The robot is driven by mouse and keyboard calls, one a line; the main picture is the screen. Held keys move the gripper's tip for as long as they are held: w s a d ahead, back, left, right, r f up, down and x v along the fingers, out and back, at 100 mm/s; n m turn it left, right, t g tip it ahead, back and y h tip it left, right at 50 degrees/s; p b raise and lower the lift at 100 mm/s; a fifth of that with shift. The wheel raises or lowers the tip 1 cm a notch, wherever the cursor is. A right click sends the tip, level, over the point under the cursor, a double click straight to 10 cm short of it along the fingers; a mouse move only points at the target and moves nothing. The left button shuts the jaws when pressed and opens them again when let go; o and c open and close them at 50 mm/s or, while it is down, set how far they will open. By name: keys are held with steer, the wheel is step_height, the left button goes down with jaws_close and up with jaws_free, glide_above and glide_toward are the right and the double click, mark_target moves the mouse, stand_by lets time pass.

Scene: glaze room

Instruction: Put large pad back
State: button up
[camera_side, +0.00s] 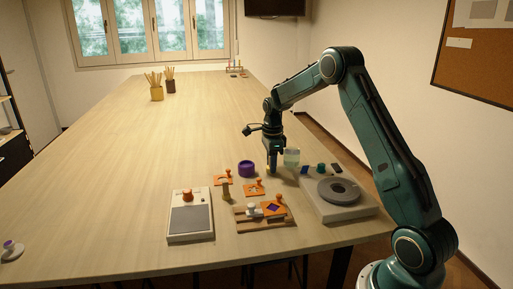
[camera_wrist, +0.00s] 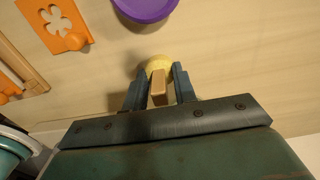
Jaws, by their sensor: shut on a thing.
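My gripper (camera_side: 272,171) is low over the table, to the right of a purple bowl. In the wrist view my gripper (camera_wrist: 160,74) is shut on a light wooden handle (camera_wrist: 159,90). A pale yellow round pad (camera_wrist: 156,63) shows beyond the fingertips at the handle's far end; it appears to be the large pad. Its underside is hidden, and I cannot tell whether it touches the table. The purple bowl (camera_side: 246,169) stands close by, and its rim also shows at the top of the wrist view (camera_wrist: 146,8).
A banding wheel (camera_side: 325,207) stands at right, with small blue and green items behind it. The far table is mostly clear.

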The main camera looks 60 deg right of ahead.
steer(key=shift+f, duration=0.1)
steer(key=o, duration=1)
steer(key=shift+c, duration=0.2)
step_height(320, 180, up, 12)
steer(key=shift+f, duration=0.1)
steer(key=shift+r, duration=0.25)
steer(key=shift+a, duration=0.1)
